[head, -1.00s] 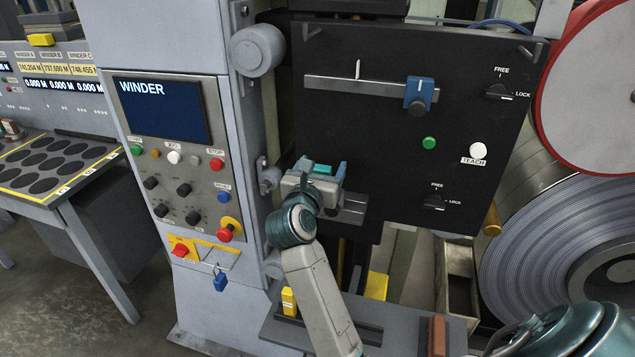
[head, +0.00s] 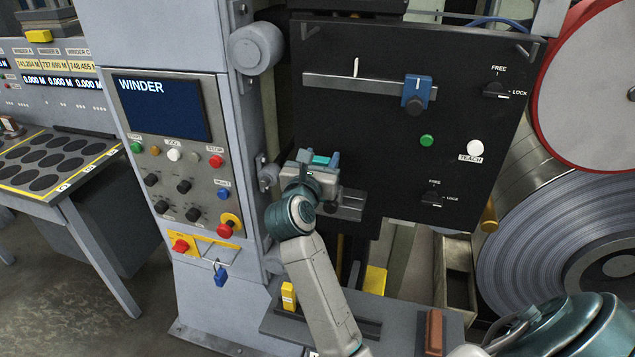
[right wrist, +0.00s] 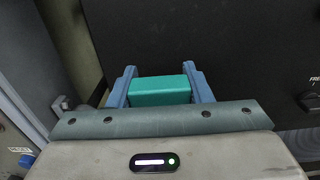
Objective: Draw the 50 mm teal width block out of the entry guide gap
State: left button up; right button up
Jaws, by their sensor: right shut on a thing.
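The teal width block (head: 321,160) shows at the top of my right gripper (head: 322,162) in the head view, in front of the lower part of the black panel. In the right wrist view, the teal block (right wrist: 160,90) sits between the two blue fingers of my right gripper (right wrist: 160,84), which is shut on it. A lower steel rail (head: 350,207) shows just below and right of the gripper. My gripper and wrist hide the entry guide gap, so I cannot tell whether the block is clear of it. My left gripper is not in view.
The black panel (head: 380,135) carries an upper rail with a blue slider (head: 417,95), knobs and buttons. The WINDER console (head: 170,150) stands close on the left. A shelf (head: 290,325) with a yellow block (head: 288,297) is below. A large coil (head: 540,240) is at right.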

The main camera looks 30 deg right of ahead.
notch_tip(320, 180, up, 7)
jog(key=p, duration=0.5)
jog(key=shift+r, duration=0.1)
dwell(0.4)
